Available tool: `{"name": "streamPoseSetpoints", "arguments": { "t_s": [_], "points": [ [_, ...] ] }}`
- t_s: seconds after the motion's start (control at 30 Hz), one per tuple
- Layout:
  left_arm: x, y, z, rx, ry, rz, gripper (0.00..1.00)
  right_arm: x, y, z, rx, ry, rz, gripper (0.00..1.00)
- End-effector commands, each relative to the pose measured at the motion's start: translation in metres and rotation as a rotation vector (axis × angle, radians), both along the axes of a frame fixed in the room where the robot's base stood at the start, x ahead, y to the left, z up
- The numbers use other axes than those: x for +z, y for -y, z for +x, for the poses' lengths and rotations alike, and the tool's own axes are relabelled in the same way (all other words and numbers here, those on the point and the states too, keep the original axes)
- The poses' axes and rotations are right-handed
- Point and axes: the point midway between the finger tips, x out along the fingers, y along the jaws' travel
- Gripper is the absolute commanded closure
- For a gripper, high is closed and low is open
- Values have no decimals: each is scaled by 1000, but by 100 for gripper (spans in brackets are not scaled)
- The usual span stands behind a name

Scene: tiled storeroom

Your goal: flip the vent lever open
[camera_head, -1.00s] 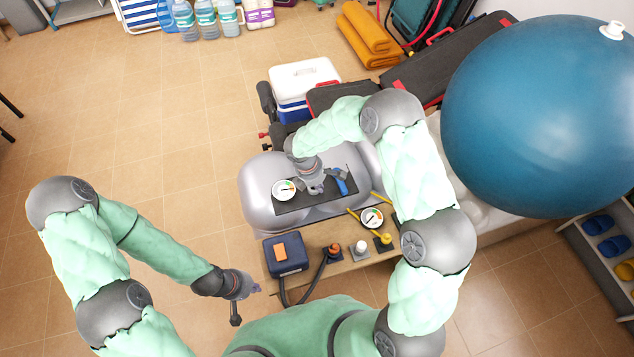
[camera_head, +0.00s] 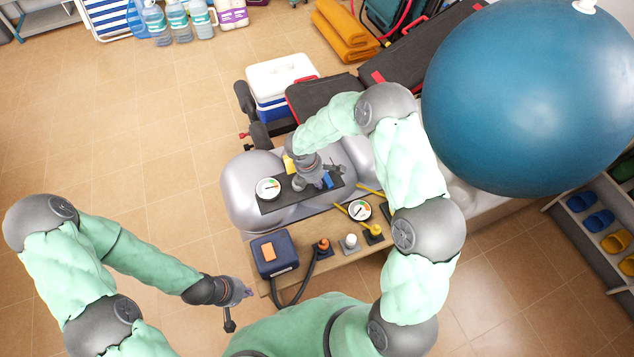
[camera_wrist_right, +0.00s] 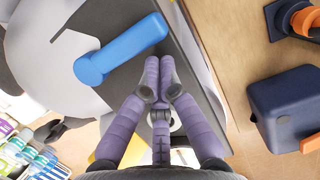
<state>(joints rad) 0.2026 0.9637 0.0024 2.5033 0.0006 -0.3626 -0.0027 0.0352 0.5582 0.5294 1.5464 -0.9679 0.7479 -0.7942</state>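The blue vent lever (camera_wrist_right: 122,50) is mounted on the dark plate (camera_wrist_right: 187,52) and lies at a slant just ahead of my right fingertips in the right wrist view. In the head view only a small part of the lever (camera_head: 327,181) shows, the rest hidden by the gripper. My right gripper (camera_wrist_right: 159,62) has its purple fingertips together with nothing between them. The fingertips look close beside the lever; I cannot tell if they touch it. My left gripper (camera_head: 246,292) hangs left of the bench, away from the lever, too small to read.
A round gauge (camera_head: 268,188) sits on the plate's left end. A second gauge (camera_head: 360,210), a navy box (camera_head: 274,254) with hoses and several knobs are in front. A big blue ball (camera_head: 530,95) stands right. Floor at left is clear.

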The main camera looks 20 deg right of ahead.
Motion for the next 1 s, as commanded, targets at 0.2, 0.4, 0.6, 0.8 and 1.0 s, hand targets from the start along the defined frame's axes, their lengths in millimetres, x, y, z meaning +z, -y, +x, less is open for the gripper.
{"name": "streamPoseSetpoints", "arguments": {
  "t_s": [0.2,0.4,0.6,0.8,1.0],
  "points": [
    [2,0,0,0,0,0,100,1,3,-2,37,-1,0,100],
    [3,0,0,0,0,0,100,0,5,-3,68,0,0,100],
    [5,0,0,0,0,0,100,0,7,-4,100,0,0,100],
    [7,0,0,0,0,0,100,0,10,-5,138,-1,0,100],
    [9,0,0,0,0,0,100,0,14,-7,187,-1,0,100]
  ]
}}
